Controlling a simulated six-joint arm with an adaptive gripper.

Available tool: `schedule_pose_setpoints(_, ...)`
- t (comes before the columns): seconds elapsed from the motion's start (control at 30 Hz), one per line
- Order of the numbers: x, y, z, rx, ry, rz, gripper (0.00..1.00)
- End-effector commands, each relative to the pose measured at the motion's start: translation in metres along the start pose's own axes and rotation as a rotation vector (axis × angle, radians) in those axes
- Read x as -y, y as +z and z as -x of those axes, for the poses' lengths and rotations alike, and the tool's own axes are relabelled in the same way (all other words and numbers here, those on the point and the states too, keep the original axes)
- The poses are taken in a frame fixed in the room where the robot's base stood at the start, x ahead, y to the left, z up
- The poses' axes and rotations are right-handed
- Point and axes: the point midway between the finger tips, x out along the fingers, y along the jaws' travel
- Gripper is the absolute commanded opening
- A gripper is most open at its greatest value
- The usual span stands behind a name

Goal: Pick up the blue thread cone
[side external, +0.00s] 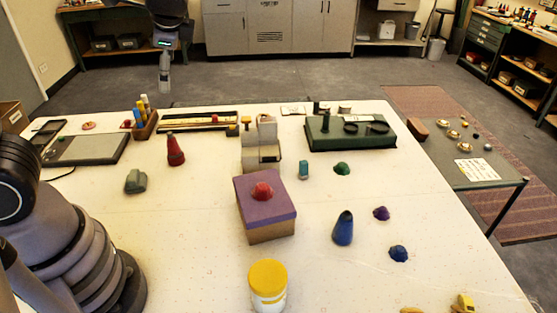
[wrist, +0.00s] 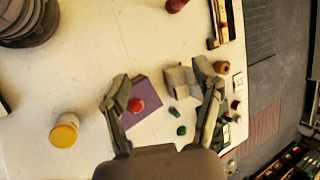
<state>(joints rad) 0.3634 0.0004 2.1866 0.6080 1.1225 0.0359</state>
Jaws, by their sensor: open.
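The blue thread cone (side external: 343,229) stands upright on the white table in the side external view, right of the purple-topped box. I cannot make it out in the wrist view, where the body of my gripper covers part of the table. My gripper (wrist: 163,92) is open and empty in the wrist view, its fingers wide apart high over the table. In the side external view my gripper (side external: 164,88) hangs near the top of the picture, well away from the cone.
The purple-topped box (side external: 264,198) carries a red lump (side external: 262,191). A yellow-lidded jar (side external: 268,287) stands in front. A purple lump (side external: 381,213) and a dark blue lump (side external: 398,254) lie right of the cone. A green case (side external: 350,133) is behind.

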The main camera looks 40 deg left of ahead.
Motion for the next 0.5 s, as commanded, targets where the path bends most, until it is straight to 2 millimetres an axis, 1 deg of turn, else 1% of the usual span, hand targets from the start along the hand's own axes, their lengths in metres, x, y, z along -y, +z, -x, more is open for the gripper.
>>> schedule_pose_setpoints(0.03, 0.0, -0.025, -0.007, 0.054, -0.058, -0.109, 0.65)
schedule_pose_setpoints(0.17, -0.003, -0.084, -0.021, 0.166, -0.236, -0.359, 0.65)
schedule_pose_setpoints(0.2, -0.007, -0.104, -0.025, 0.195, -0.295, -0.435, 0.65)
schedule_pose_setpoints(0.27, -0.016, -0.134, -0.032, 0.237, -0.387, -0.547, 0.65)
schedule_pose_setpoints(0.3, -0.025, -0.155, -0.036, 0.262, -0.452, -0.621, 0.65)
schedule_pose_setpoints(0.37, -0.041, -0.186, -0.043, 0.293, -0.554, -0.731, 0.65)
schedule_pose_setpoints(0.4, -0.054, -0.205, -0.048, 0.312, -0.624, -0.801, 0.65)
schedule_pose_setpoints(0.47, -0.077, -0.234, -0.057, 0.335, -0.732, -0.906, 0.65)
schedule_pose_setpoints(0.5, -0.095, -0.252, -0.063, 0.347, -0.806, -0.974, 0.65)
